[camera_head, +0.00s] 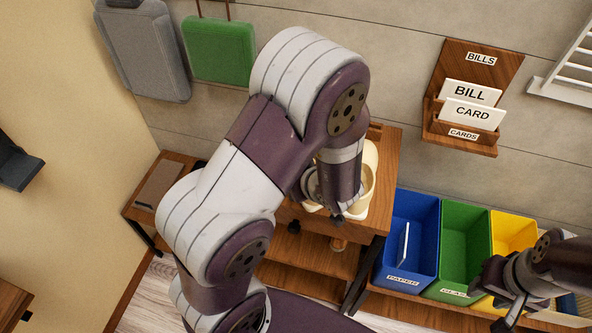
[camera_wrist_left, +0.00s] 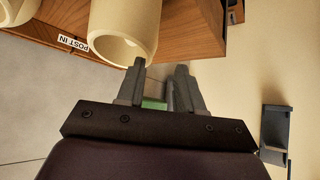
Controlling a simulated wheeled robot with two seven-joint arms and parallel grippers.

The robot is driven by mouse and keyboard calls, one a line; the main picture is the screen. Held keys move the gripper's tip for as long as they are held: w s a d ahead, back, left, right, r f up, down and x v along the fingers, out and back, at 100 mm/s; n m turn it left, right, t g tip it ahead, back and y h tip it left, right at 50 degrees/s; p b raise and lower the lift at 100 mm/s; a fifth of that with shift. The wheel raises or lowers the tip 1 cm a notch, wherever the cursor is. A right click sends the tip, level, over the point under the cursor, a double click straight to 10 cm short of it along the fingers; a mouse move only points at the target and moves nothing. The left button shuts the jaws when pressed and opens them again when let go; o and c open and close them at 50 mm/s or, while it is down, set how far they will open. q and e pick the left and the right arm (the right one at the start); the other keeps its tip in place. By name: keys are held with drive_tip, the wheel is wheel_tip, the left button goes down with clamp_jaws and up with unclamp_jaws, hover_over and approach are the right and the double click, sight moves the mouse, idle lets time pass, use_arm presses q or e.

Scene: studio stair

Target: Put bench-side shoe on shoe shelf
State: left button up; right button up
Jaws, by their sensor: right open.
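I cannot make out the bench-side shoe for certain in either view. A low wooden bench (camera_head: 139,212) stands at the left wall, partly behind my left arm. A wooden unit with open shelves (camera_head: 305,254) stands right of it; a small tan item (camera_head: 338,244) and dark shapes there are too hidden to name. My left gripper (camera_head: 338,217) is over the unit's top, beside a cream vessel (camera_head: 369,158). In the left wrist view its fingers (camera_wrist_left: 161,72) are apart with nothing between them, close to the cream vessel's rim (camera_wrist_left: 125,22). My right gripper (camera_head: 505,300) is open at lower right.
Blue (camera_head: 425,231), green (camera_head: 468,217) and yellow (camera_head: 512,231) bins stand right of the unit, near my right gripper. A wooden card holder (camera_head: 481,65), a grey bag (camera_head: 146,50) and a green bag (camera_head: 219,50) hang on the wall. Pale floor (camera_head: 148,292) shows at lower left.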

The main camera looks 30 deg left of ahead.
use_arm(q)
drive_tip(key=shift+w+a+f, duration=0.45)
drive_tip(key=shift+w+f, duration=0.15)
drive_tip(key=shift+f, duration=0.25)
drive_tip(key=x, duration=0.5)
drive_tip(key=shift+w+a+r+b, duration=0.1)
drive_tip(key=shift+w+b, duration=0.2)
drive_tip(key=shift+w, duration=0.1)
drive_tip(key=shift+r, duration=0.1)
drive_tip(key=shift+c, duration=1.2)
clamp_jaws()
